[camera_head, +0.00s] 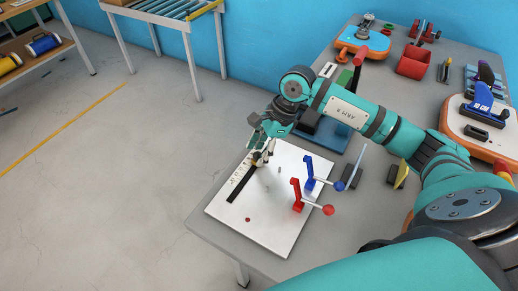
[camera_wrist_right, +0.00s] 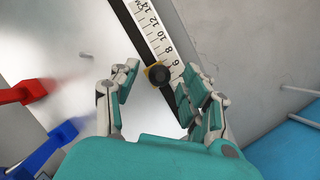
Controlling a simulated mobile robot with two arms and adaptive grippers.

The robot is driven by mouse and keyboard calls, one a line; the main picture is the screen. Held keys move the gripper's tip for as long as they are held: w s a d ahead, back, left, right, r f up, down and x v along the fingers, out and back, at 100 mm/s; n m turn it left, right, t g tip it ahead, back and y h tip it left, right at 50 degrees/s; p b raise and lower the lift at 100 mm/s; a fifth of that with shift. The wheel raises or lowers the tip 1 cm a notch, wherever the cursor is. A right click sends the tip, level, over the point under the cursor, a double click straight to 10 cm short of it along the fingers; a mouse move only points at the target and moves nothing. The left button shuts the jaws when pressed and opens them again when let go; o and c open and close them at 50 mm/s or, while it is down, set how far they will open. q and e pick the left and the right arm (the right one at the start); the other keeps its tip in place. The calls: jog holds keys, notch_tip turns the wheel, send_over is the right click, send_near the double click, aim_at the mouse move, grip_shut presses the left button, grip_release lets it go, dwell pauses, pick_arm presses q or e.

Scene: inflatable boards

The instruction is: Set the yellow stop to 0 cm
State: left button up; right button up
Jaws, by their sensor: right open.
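The yellow stop (camera_wrist_right: 157,73) has a black knob and sits on a dark rail (camera_wrist_right: 128,28) beside a white ruler (camera_wrist_right: 158,30). In the wrist view it lies near the 6 mark; its exact reading is unclear. The numbers 6 to 14 show, and the 0 mark is not visible. In the head view the stop (camera_head: 257,159) is small at the far end of the rail (camera_head: 240,184). My right gripper (camera_wrist_right: 160,86) is open, with its fingers on either side of the stop; contact cannot be told. My left gripper is not in view.
The white board (camera_head: 235,222) lies at the table's near left corner. A blue lever clamp (camera_head: 310,172) and a red one (camera_head: 297,194) stand on its right half.

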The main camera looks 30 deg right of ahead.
jog(key=shift+a+f, duration=0.15)
jog(key=shift+f, duration=0.1)
grip_shut()
dwell(0.3)
